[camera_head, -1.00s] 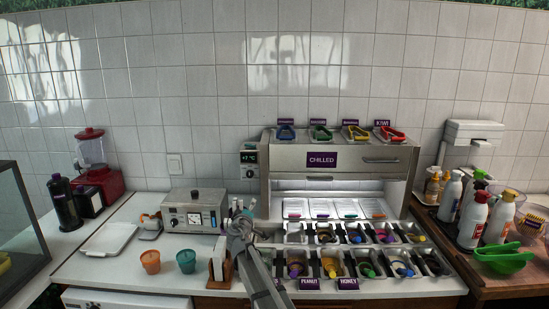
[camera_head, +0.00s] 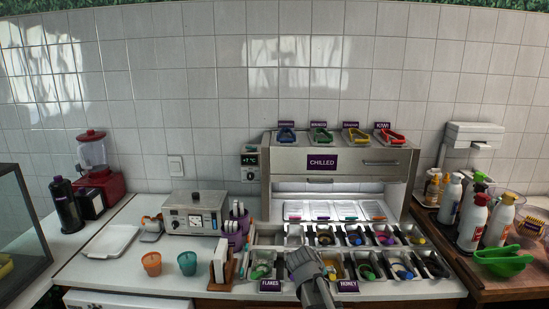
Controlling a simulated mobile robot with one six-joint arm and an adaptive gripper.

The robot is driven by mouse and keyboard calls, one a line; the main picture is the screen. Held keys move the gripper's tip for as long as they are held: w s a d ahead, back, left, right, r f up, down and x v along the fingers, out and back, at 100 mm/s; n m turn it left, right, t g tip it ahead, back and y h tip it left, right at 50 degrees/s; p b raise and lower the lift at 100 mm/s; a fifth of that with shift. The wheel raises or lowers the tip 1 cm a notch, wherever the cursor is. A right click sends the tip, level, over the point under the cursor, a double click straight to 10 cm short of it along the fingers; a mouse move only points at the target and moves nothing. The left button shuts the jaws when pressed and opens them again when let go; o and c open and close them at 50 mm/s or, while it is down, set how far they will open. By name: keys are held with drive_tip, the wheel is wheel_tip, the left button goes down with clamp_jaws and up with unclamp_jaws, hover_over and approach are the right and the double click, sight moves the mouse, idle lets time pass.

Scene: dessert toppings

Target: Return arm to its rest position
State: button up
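The grey end of my arm, with my gripper (camera_head: 299,259), shows at the lower middle of the head view. It is over the front row of topping bins and covers part of them. Its fingers cannot be made out, so I cannot tell whether it is open or shut. Nothing is visibly hanging from it. The arm runs down from there to the bottom edge of the picture.
Topping bins (camera_head: 291,239) lie in front of the steel chilled cabinet (camera_head: 340,160). An orange cup (camera_head: 151,263), a teal cup (camera_head: 187,262) and a purple holder (camera_head: 236,231) stand left.

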drive_tip(key=s+f+g+y, duration=0.2)
drive_tip(key=s+g, duration=0.1)
drive_tip(key=s, duration=0.6)
drive_tip(key=s+d+f+m+g+y, duration=0.1)
drive_tip(key=s+f+g+y, duration=0.1)
drive_tip(key=s, duration=0.7)
drive_tip(key=shift+g+y+p, duration=0.3)
drive_tip(key=shift+g+y, duration=0.2)
drive_tip(key=shift+y, duration=0.2)
